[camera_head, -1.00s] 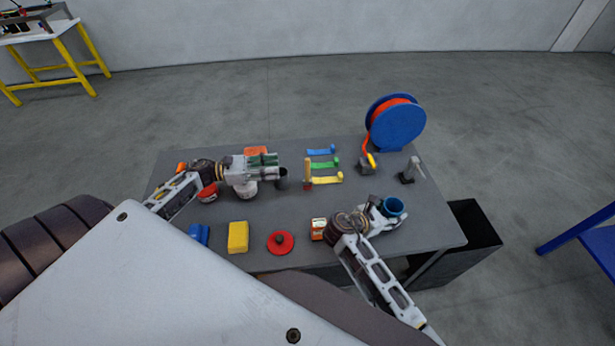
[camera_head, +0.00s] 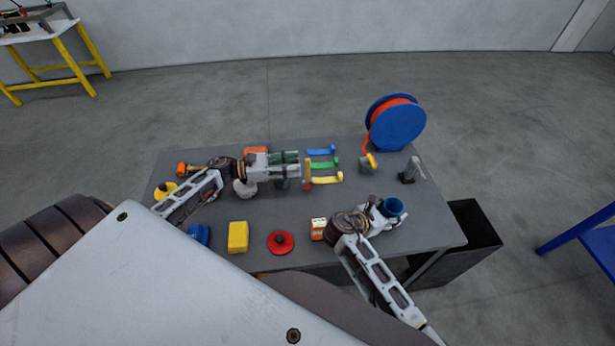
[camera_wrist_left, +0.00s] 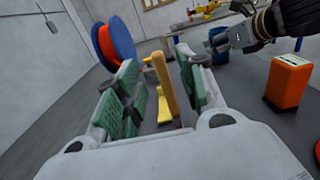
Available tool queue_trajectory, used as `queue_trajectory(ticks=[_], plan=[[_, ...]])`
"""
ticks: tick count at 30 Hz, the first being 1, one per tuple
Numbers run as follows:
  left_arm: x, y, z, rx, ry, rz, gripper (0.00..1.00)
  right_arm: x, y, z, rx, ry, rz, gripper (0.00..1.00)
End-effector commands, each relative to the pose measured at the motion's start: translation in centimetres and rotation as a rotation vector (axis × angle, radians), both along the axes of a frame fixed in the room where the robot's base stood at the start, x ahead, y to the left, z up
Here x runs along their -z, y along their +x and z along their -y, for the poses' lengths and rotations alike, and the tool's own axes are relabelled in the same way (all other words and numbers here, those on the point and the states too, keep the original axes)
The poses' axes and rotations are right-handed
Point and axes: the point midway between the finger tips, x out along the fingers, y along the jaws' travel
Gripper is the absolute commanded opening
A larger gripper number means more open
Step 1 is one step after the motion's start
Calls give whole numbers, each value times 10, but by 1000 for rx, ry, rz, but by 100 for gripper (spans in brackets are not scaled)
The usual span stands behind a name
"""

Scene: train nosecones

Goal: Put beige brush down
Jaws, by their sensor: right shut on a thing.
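A tan upright stick (camera_head: 308,171), which looks like the beige brush, stands on the grey table at the left end of a yellow strip (camera_head: 328,178). In the left wrist view the stick (camera_wrist_left: 165,85) shows between my spread green-padded fingers, seemingly at or just beyond their tips; contact cannot be told. My left gripper (camera_head: 297,169) is open and level, pointing right at the stick. The stick's lower end is hard to make out.
Blue (camera_head: 320,152) and green (camera_head: 323,163) strips lie behind the yellow one. A blue reel (camera_head: 397,123) stands at the back right. A red lid (camera_head: 280,242), yellow block (camera_head: 238,236) and orange box (camera_head: 318,228) line the front. The table (camera_head: 255,208) is clear mid-front.

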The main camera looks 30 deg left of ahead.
Motion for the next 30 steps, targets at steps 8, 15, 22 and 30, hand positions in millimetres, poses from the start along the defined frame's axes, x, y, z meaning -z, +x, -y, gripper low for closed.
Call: queue_trajectory(ticks=[8,15,22,30], plan=[[0,1,1,0,0,0,39,0,0,0,0,0,0,24],[-2,5,7,1,0,1,39,0,0,0,0,0,0,24],[-8,19,26,2,0,3,39,0,0,0,0,0,0,24],[-7,31,42,0,0,0,39,0,0,0,0,0,0,24]])
